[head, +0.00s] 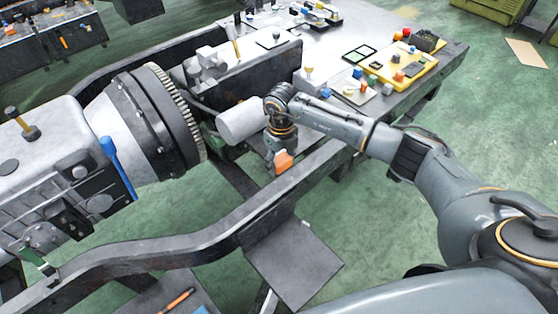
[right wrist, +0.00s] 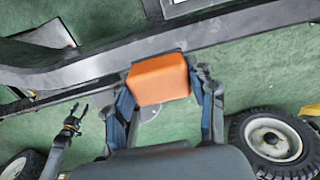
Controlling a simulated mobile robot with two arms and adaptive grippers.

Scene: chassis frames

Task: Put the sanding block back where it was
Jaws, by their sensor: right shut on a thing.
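The sanding block (head: 283,162) is a small orange block. My right gripper (head: 279,156) is shut on it and holds it in the air beside the dark frame rail in the head view. In the right wrist view the block (right wrist: 158,80) sits between the two fingers of the gripper (right wrist: 164,92), with the rail just beyond it. A dark gripper, apparently my left one (right wrist: 74,120), shows at the lower left of the right wrist view, its fingers apart and empty. It does not show in the head view.
The frame rail (head: 200,252) runs across the front, with a grey engine and gearbox (head: 60,150) at left. A grey table (head: 440,62) at the back holds a yellow tray (head: 418,76) with small coloured parts. A wheel (right wrist: 270,138) stands at lower right. Green floor lies below.

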